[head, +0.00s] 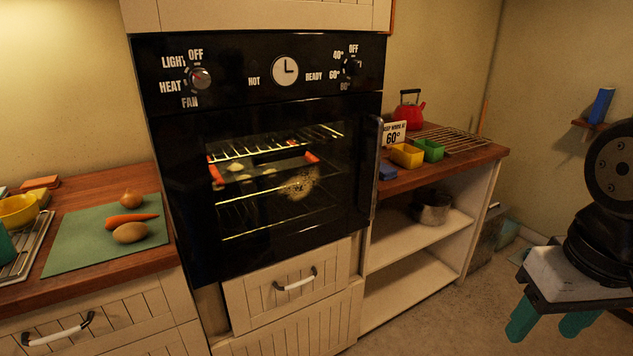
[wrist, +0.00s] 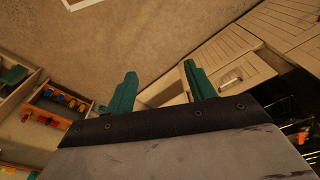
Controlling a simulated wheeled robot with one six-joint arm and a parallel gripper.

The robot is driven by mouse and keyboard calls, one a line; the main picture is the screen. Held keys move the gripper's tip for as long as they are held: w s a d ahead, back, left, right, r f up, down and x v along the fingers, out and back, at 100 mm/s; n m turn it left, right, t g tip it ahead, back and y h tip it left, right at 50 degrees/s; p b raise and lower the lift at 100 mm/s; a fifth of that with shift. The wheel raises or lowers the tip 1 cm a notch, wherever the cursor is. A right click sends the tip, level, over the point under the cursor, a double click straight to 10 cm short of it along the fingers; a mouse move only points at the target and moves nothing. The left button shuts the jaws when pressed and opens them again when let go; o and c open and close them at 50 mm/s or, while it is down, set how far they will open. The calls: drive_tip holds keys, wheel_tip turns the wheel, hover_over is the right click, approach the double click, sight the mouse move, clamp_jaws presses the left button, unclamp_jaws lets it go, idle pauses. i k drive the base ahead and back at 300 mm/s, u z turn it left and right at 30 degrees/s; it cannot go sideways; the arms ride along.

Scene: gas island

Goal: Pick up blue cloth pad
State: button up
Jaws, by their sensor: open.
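A small blue item, which looks like the blue cloth pad (head: 388,172), lies on the wooden counter just right of the oven in the head view. It is partly cut off from view by the oven's edge and handle. My gripper (head: 550,322) hangs at the lower right of the head view, well apart from the pad, over the floor. Its two teal fingers are spread and empty. In the wrist view the gripper (wrist: 160,80) also shows open with nothing between the fingers. I cannot make out the pad in the wrist view.
The black oven (head: 290,240) has a vertical handle (head: 375,165) near the pad. Yellow (head: 407,155) and green (head: 432,150) containers, a sign (head: 394,132) and a red kettle (head: 409,112) share the counter. Another blue object (head: 601,105) stands on a wall shelf.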

sight(386, 172)
drive_tip(key=z, duration=0.45)
drive_tip(key=i, duration=1.9)
drive_tip(key=u, duration=0.3)
